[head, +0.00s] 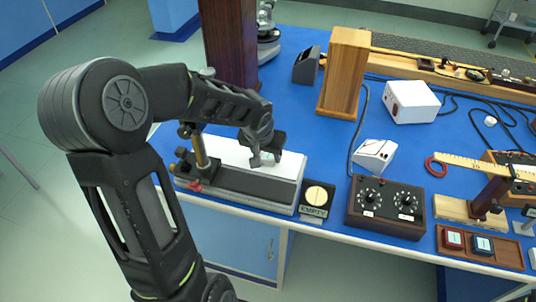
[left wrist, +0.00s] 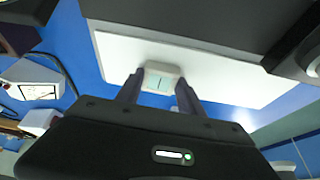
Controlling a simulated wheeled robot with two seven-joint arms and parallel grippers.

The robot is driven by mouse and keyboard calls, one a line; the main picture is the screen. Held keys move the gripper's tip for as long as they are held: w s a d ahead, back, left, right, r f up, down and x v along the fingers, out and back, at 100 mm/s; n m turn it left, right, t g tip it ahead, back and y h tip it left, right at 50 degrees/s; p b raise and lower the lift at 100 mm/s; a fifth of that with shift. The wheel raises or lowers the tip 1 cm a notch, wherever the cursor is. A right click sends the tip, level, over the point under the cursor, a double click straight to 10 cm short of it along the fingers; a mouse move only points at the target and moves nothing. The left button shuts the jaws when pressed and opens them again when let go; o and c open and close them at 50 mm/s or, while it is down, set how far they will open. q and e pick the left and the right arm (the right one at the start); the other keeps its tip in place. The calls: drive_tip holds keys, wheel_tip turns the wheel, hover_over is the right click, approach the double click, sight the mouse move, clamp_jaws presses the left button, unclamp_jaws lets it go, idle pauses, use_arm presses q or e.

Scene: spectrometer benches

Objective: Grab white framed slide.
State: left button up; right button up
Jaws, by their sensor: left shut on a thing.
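The white framed slide (left wrist: 160,70) has a pale frame with a light greenish window. It sits between the two fingers of my left gripper (left wrist: 160,92) in the left wrist view, over a white plate (left wrist: 118,55). In the head view my left gripper (head: 264,160) is shut on the slide (head: 269,157), just above or at the white top of a grey bench unit (head: 245,187). The fingers and arm hide part of the slide in the head view. I cannot tell whether the slide touches the plate. My right gripper is not in view.
A small stand marked EMPTY (head: 317,199) is right of the bench unit. A dark two-dial box (head: 385,207), a white meter (head: 374,155) and a wooden block (head: 345,72) stand farther right. A brass post (head: 200,150) rises near the unit's left end.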

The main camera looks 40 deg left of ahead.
sight(268, 157)
use_arm(q)
drive_tip(key=shift+r, duration=0.1)
wheel_tip(268, 157, up, 18)
idle(0.5)
